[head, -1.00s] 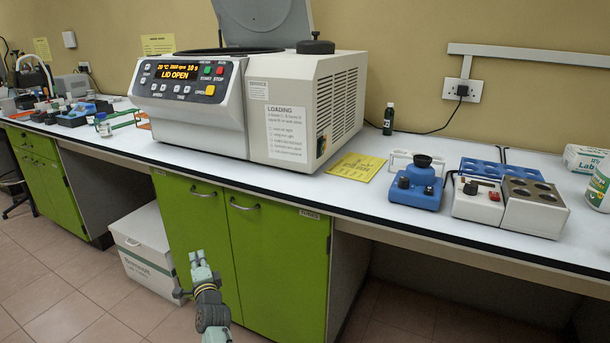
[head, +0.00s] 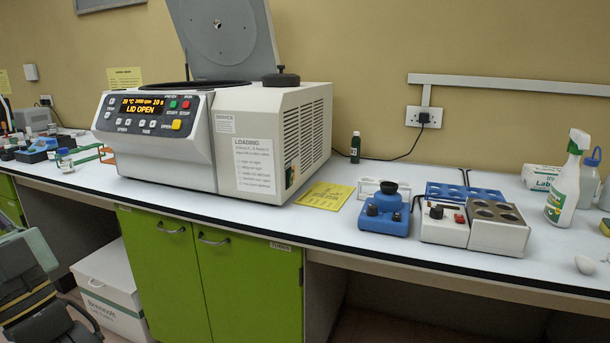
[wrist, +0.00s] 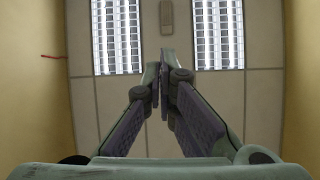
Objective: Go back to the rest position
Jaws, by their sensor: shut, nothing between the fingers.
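My gripper (wrist: 162,62) shows in the wrist view with its fingertips together and nothing between them. It points up at the ceiling there. In the head view, part of my arm shows at the lower left, in front of the bench; the fingertips cannot be made out in that view. The task names no other object.
The long white bench (head: 330,217) runs across the view. On it stand a centrifuge (head: 300,130) with its lid (head: 225,45) raised, a blue mixer (head: 385,215), a grey block heater (head: 498,235) and a spray bottle (head: 565,185). A white box (head: 112,285) sits beneath the bench.

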